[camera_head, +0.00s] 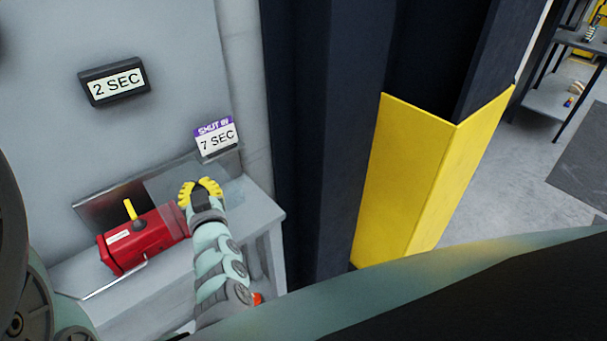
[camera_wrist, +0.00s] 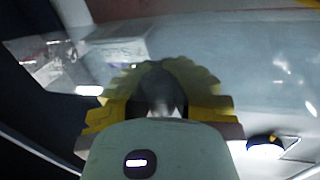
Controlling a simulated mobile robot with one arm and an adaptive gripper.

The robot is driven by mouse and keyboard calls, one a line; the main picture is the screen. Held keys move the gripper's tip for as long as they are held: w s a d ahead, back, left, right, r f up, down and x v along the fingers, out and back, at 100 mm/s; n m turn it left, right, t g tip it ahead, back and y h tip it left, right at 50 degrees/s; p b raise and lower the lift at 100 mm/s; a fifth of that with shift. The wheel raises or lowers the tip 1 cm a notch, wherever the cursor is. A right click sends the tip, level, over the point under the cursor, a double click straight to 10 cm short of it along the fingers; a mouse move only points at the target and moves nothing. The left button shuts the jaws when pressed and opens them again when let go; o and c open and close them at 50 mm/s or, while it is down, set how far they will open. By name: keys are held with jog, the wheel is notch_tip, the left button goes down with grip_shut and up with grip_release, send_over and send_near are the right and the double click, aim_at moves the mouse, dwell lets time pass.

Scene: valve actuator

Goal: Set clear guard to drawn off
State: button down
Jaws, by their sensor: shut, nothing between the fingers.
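The clear guard (camera_head: 163,184) is a pale see-through panel above the grey bench, behind and beside the red actuator (camera_head: 140,242). The actuator lies on the bench and has an upright yellow lever (camera_head: 130,210). My gripper (camera_head: 201,188), with yellow fingers, is at the actuator's right end, in front of the guard. It is shut and empty. In the wrist view, my gripper (camera_wrist: 165,80) is against or just beside the see-through guard (camera_wrist: 235,60), which spans the upper picture. I cannot tell whether they touch. My gripper and arm hide the actuator's right end.
A "2. SEC" display (camera_head: 115,82) and a "7 SEC" sign (camera_head: 216,138) are on the grey wall side. A dark column with a yellow guard (camera_head: 410,180) stands right of the bench. Open floor (camera_head: 500,185) and a shelf (camera_head: 560,100) lie farther right.

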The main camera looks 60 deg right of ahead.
aim_at(215, 181)
jog(key=shift+s+d, duration=0.25)
jog(key=shift+d, duration=0.65)
jog(key=shift+s+d, duration=0.25)
jog(key=shift+d, duration=0.65)
jog(key=c, duration=1.7)
grip_release()
jog(key=o, duration=0.8)
jog(key=shift+o, duration=0.2)
jog(key=v, duration=1.2)
